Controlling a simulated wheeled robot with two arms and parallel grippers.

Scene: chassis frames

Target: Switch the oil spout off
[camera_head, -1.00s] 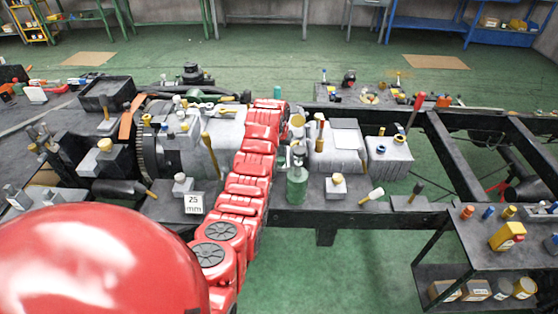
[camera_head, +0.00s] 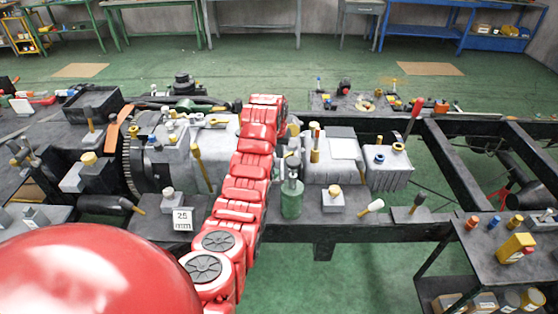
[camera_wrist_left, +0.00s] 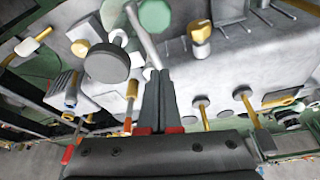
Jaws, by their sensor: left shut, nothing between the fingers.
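A green can (camera_head: 291,200) with a grey top stands on the dark bench, just right of my red left arm in the head view. It looks like the oil spout. In the left wrist view a green round part (camera_wrist_left: 155,17) shows at the top, with a grey rod beside it and a dark grey round knob (camera_wrist_left: 107,63) to the left. I cannot tell how the spout is set. My left gripper (camera_wrist_left: 160,76) is shut and empty, its fingertips close to the rod's lower end; contact is unclear. In the head view its fingers are hidden by my arm. My right gripper is not in view.
Grey housings and yellow-handled tools crowd the bench on both sides of the can. A white-tipped tool (camera_head: 371,207) lies to its right. A dark cart (camera_head: 465,252) with bottles stands at lower right. Green floor is open behind the chassis.

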